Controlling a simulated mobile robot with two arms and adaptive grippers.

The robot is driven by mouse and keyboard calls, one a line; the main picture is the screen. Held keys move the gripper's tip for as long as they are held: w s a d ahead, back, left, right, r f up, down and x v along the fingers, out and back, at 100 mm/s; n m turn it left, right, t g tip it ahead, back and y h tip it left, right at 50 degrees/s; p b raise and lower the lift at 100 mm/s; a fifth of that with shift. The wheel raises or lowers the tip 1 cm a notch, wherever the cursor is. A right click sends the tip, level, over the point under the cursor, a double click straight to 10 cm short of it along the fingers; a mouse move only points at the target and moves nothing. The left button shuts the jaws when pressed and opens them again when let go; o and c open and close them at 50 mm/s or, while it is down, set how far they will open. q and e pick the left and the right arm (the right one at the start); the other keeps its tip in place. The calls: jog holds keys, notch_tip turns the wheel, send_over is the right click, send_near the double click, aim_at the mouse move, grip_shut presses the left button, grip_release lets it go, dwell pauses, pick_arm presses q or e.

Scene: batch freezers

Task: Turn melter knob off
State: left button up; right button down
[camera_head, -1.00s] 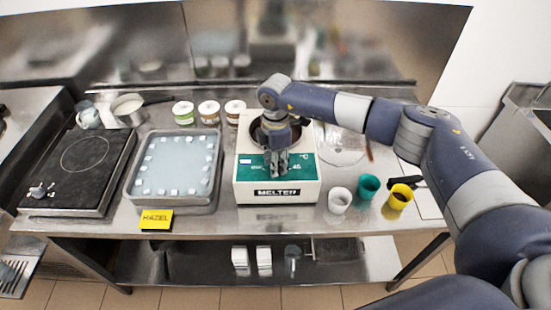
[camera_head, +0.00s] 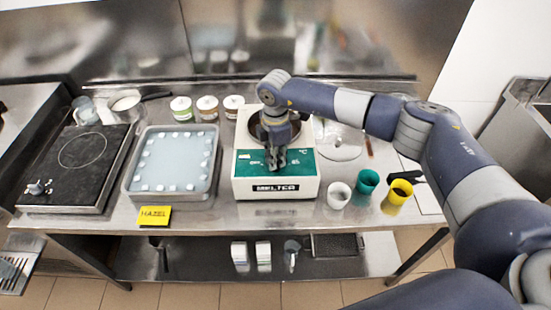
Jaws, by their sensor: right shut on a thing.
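The melter (camera_head: 276,190) is a cream box with a green front panel, standing in the middle of the steel table. My right gripper (camera_head: 276,166) reaches down to the middle of that green panel (camera_head: 304,165), its fingers close together. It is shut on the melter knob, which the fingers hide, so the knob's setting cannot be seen. The round well on top of the melter is partly covered by my right arm. My left gripper is not in view.
A tray (camera_head: 128,187) with small white cubes stands left of the melter, beside a black hotplate (camera_head: 75,165). White (camera_head: 339,195), green (camera_head: 368,181) and yellow (camera_head: 398,195) cups stand to the right. Lidded jars (camera_head: 207,106) stand behind. A yellow HAZEL sign (camera_head: 155,215) is at the front edge.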

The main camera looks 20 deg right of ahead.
jog(key=shift+f+n+b, duration=0.2)
jog(key=shift+n+b, duration=0.4)
jog(key=shift+b, duration=0.05)
jog(key=n+b, duration=0.8)
jog(key=n, duration=0.1)
jog(key=shift+b, duration=0.4)
jog(key=n+b, duration=0.3)
jog(key=shift+n, duration=0.3)
jog(key=n+b, duration=0.2)
jog(key=n, duration=0.1)
jog(key=shift+r+n, duration=0.15)
jog(key=shift+n, duration=0.15)
jog(key=n+b, duration=0.1)
jog(key=n, duration=0.1)
jog(key=shift+n+b, duration=0.35)
jog(key=shift+n, duration=0.05)
jog(key=n+b, duration=0.1)
jog(key=n, duration=0.2)
jog(key=shift+n, duration=0.3)
jog(key=shift+r+n+b, duration=0.15)
jog(key=shift+n+b, duration=0.4)
jog(key=shift+n, duration=1.05)
